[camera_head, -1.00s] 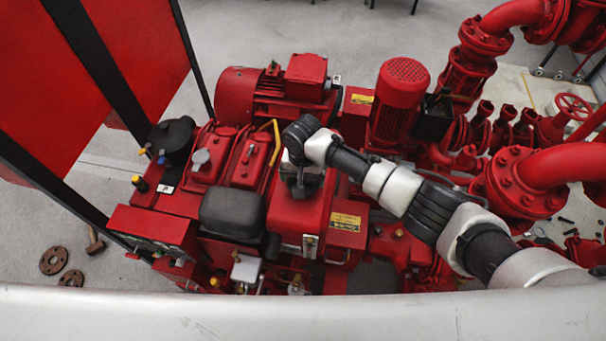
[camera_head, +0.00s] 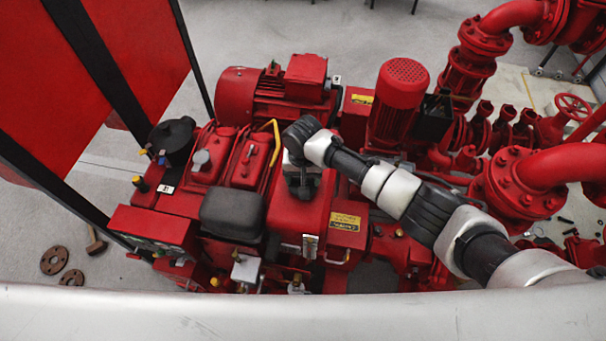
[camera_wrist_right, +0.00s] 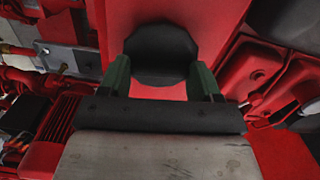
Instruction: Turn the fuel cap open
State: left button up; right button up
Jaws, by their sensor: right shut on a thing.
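The fuel cap (camera_wrist_right: 160,55) is a dark, many-sided cap on a red tank (camera_wrist_right: 160,15), seen in the right wrist view. My right gripper (camera_wrist_right: 162,72) has its two green fingers on either side of the cap and is shut on it. In the head view the right arm reaches in from the right, and my right gripper (camera_head: 301,182) points down onto the red tank (camera_head: 300,215). The gripper hides the cap there. My left gripper is not in view.
A red engine with a black box (camera_head: 232,214) stands left of the tank. A red motor (camera_head: 398,98) and large red pipes (camera_head: 545,180) stand to the right.

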jog(key=n, duration=0.3)
jog(key=shift+p, duration=0.4)
jog(key=n, duration=0.5)
jog(key=shift+p, duration=0.3)
jog(key=n, duration=0.4)
jog(key=shift+n, duration=2.2)
jog(key=o, duration=0.9)
jog(key=shift+r, duration=0.15)
